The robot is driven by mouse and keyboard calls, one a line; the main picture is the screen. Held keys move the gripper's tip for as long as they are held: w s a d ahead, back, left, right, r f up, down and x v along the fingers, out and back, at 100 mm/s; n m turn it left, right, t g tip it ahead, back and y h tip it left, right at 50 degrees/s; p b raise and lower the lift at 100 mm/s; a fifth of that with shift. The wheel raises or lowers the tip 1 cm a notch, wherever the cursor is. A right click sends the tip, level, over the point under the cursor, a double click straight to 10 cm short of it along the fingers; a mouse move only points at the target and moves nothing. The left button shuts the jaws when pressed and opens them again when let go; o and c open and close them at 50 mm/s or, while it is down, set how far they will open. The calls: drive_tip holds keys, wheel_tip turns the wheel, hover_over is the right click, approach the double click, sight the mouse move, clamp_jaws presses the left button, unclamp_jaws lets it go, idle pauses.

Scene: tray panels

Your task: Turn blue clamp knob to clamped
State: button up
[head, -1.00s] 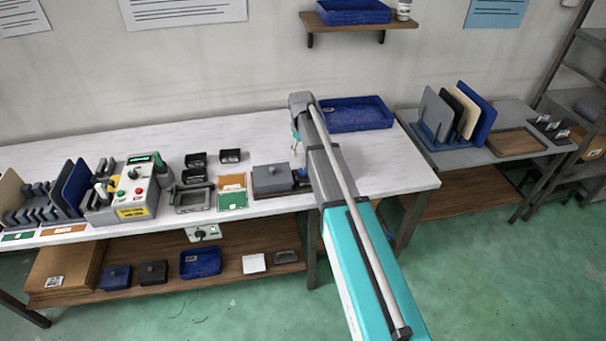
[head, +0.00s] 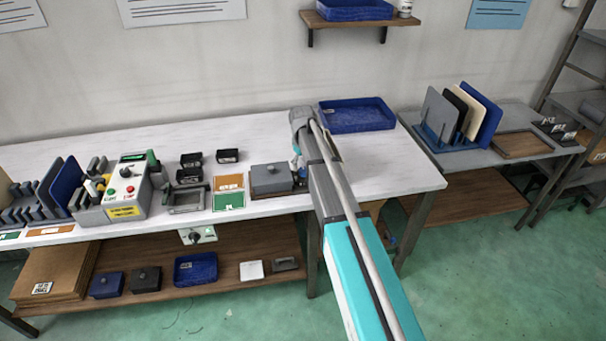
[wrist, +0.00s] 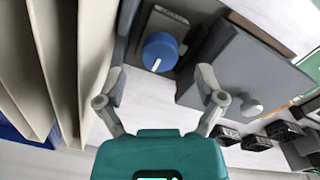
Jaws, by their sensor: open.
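The blue clamp knob (wrist: 160,52) is round, with a pale pointer mark on its lower edge in the wrist view. It sits on a small grey housing (wrist: 152,24) with a label too small to read. My gripper (wrist: 162,78) is open and empty, its fingers spread to either side of the knob in the picture. I cannot tell how far above it they are. In the head view my arm hides the knob, and my gripper (head: 297,162) is mostly hidden over the bench, just right of the grey lidded box.
The grey lidded box (head: 271,180) stands beside the knob; its round handle (wrist: 251,106) shows in the wrist view. Pale upright panels (wrist: 60,60) stand close on the left there. A blue tray (head: 356,116) lies behind my arm. A control box (head: 125,192) stands further left.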

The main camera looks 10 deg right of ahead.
sight(304, 172)
drive_tip(key=shift+f+b, duration=1.1)
drive_tip(key=shift+f, duration=0.25)
drive_tip(key=c, duration=1.1)
drive_tip(key=shift+a, duration=0.1)
drive_tip(key=shift+c, duration=0.3)
